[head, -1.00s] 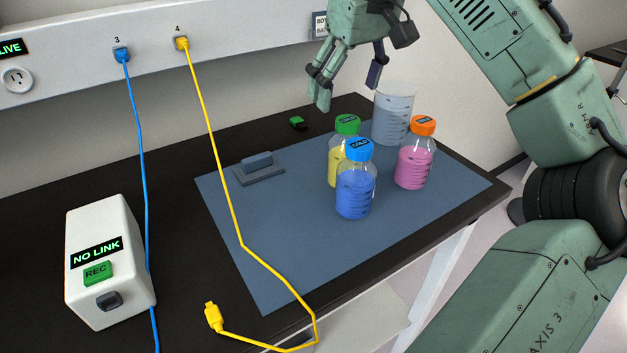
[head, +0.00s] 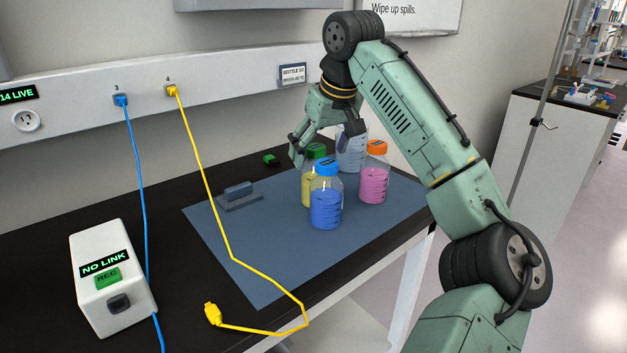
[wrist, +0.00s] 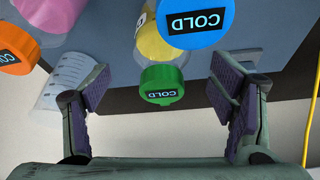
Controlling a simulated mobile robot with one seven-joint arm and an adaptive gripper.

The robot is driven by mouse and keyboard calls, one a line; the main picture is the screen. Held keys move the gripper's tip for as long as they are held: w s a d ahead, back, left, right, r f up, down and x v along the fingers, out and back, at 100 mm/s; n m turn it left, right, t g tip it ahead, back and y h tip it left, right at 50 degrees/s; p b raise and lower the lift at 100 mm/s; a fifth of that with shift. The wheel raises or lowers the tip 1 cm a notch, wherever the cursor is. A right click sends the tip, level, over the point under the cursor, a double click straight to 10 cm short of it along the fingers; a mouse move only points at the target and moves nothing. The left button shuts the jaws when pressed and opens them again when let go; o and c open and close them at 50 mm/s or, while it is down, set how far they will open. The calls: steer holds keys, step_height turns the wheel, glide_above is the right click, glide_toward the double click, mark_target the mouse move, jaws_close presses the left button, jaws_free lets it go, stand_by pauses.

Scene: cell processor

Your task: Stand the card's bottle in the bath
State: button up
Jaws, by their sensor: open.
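Three clear bottles stand upright on the blue mat: a yellow-filled one with a green cap (head: 315,151), a blue-filled bottle (head: 326,208) in front of it, and a pink-filled one with an orange cap (head: 374,186) to the right. The green and blue caps read COLD. A large clear beaker (head: 352,152), perhaps the bath, stands behind them. A small card (head: 292,74) on the wall mentions a bottle; its full text is too small to read. My gripper (head: 322,146) is open and empty, pointing down over the green-capped bottle. In the wrist view the green cap (wrist: 161,86) shows between the fingers.
A grey block with a handle (head: 238,196) lies left of the bottles. A small green item (head: 271,159) lies behind the mat. A yellow cable (head: 231,235) crosses the mat's left side. A white NO LINK box (head: 110,285) stands at front left. The bottles stand close together.

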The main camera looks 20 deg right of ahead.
steer(key=shift+s+p+x, duration=0.2)
steer(key=shift+p+x, duration=0.55)
steer(key=shift+x, duration=2.2)
steer(key=shift+c, duration=0.6)
steer(key=c, duration=1.3)
steer(key=shift+a, duration=0.1)
steer(key=shift+c, duration=1)
steer(key=shift+r, duration=0.15)
